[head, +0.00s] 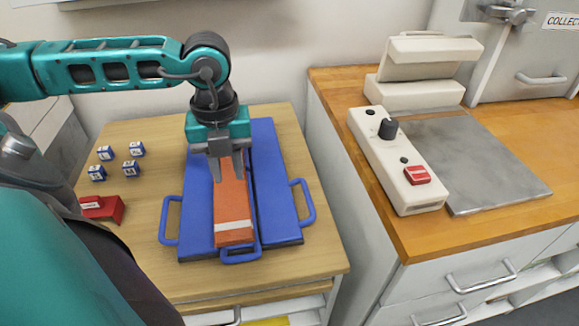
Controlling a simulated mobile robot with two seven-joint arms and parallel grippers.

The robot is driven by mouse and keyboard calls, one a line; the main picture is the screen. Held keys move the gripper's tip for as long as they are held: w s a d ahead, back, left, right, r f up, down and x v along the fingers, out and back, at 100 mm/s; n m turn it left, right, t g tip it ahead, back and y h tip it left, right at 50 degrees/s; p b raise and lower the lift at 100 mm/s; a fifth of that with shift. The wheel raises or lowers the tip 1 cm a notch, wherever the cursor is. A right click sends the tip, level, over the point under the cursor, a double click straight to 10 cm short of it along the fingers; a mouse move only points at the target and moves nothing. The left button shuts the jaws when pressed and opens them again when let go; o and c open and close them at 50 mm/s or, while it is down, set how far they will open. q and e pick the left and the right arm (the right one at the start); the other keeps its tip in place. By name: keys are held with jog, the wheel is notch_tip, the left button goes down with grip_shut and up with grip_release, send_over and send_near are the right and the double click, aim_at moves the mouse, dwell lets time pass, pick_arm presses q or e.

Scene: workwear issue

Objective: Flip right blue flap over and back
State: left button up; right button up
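A blue folding board lies on the wooden table. Its right blue flap (273,175) lies flat, with a loop handle (306,203) on its right edge. The left blue flap (196,225) also lies flat, with a handle at its left. An orange folded cloth (234,200) with a white stripe lies as a narrow strip along the middle. My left gripper (228,180) points down over the upper part of the cloth, left of the right flap. Its fingers are apart with nothing visibly held; whether they touch the cloth is unclear. My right gripper is not in view.
Several small blue-and-white cubes (129,168) and a red block (103,208) sit on the table's left side. A wall stands close behind. To the right, across a gap, a wooden counter (400,215) carries a white control box (402,165) and a grey plate (480,165).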

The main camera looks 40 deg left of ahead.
pick_arm(q)
notch_tip(320, 180, up, 7)
jog(key=p, duration=0.4)
jog(key=shift+f, duration=0.15)
dwell(0.4)
